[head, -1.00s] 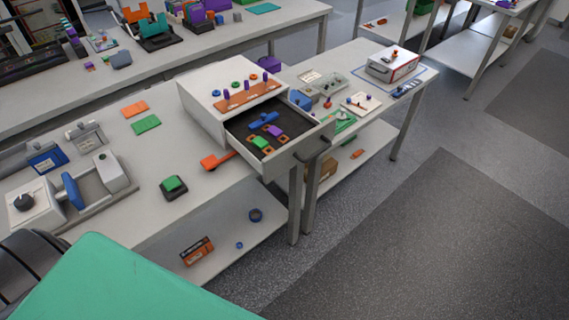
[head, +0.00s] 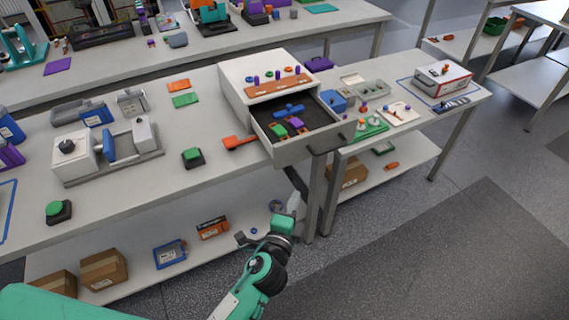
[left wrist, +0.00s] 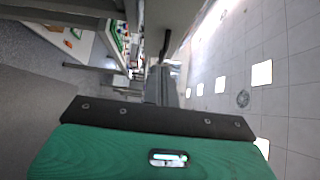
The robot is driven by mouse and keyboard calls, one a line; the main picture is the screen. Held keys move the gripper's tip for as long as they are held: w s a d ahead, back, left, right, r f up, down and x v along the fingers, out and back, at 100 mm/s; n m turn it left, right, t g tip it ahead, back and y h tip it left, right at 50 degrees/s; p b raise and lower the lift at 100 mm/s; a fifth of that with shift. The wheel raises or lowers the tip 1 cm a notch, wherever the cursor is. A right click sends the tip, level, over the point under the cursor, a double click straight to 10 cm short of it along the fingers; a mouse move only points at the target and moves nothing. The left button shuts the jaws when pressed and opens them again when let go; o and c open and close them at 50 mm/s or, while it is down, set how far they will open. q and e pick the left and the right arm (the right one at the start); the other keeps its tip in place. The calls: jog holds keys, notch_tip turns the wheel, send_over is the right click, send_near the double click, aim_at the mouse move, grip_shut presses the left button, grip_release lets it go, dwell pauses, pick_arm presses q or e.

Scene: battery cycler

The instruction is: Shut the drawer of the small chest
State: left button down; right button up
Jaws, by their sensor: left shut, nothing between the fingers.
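The small white chest (head: 236,94) stands on the near bench. Its drawer (head: 290,154) is pulled well out toward me, past the bench's front edge. A blue piece (head: 288,110) and green and purple pieces lie on its dark floor. The left wrist view looks along the gripper, with a pale panel close above. My right gripper is not in view.
An orange-handled item (head: 238,142) lies left of the drawer. A green button box (head: 193,157) stands further left. A blue box (head: 335,100) and a green board (head: 370,128) are to the right. The lower shelf holds cartons (head: 103,268). Floor in front is clear.

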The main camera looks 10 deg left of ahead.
pick_arm(q)
jog(key=p, duration=0.3)
send_near(301, 151)
jog(key=w+d, duration=0.3)
jog(key=w+a, duration=0.2)
jog(key=shift+w+f+p, duration=0.1)
jog(key=shift+w+p, duration=0.25)
jog(key=shift+p, duration=0.05)
